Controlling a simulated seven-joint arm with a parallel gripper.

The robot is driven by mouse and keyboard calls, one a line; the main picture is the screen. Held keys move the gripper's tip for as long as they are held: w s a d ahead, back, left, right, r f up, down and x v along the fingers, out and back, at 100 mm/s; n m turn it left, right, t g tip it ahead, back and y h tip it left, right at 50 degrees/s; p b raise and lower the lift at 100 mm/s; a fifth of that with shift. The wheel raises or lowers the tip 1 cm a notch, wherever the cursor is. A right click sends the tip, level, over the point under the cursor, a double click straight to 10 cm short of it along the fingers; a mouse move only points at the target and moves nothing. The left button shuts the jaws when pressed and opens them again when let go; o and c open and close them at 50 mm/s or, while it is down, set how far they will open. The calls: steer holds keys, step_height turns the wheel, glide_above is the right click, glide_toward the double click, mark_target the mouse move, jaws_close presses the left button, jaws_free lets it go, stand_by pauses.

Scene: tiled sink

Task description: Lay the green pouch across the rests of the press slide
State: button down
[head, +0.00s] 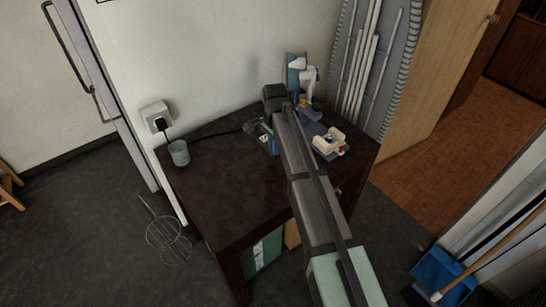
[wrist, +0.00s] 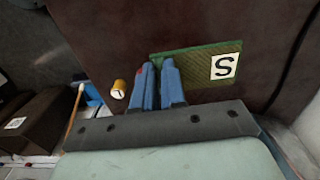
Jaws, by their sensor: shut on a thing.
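The green pouch (wrist: 203,58) shows in the wrist view as a flat green piece with a white tag marked with a black S. My gripper (wrist: 160,64) has its two blue fingers shut on the pouch's left end; the rest of it sticks out to the right. The dark tabletop lies behind it; I cannot tell how high the pouch is. In the head view, my arm hides much of the gripper and pouch. A blue and white press (head: 301,75) stands at the table's back. I cannot make out its slide or rests clearly.
The dark table (head: 220,185) has free room at its front left. A glass (head: 179,153) stands at its left edge. A white block with red (head: 329,142) lies right of my arm. A yellow cylinder (wrist: 119,89) is left of my fingers. A black cable runs along the wall side.

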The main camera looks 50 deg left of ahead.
steer(key=shift+f, duration=3.55)
steer(key=shift+f, duration=0.15)
steer(key=c, duration=1.2)
jaws_free()
step_height(320, 180, up, 12)
steer(key=shift+f, duration=0.2)
steer(key=shift+o, duration=1.3)
steer(key=shift+r, duration=0.3)
steer(key=o, duration=0.8)
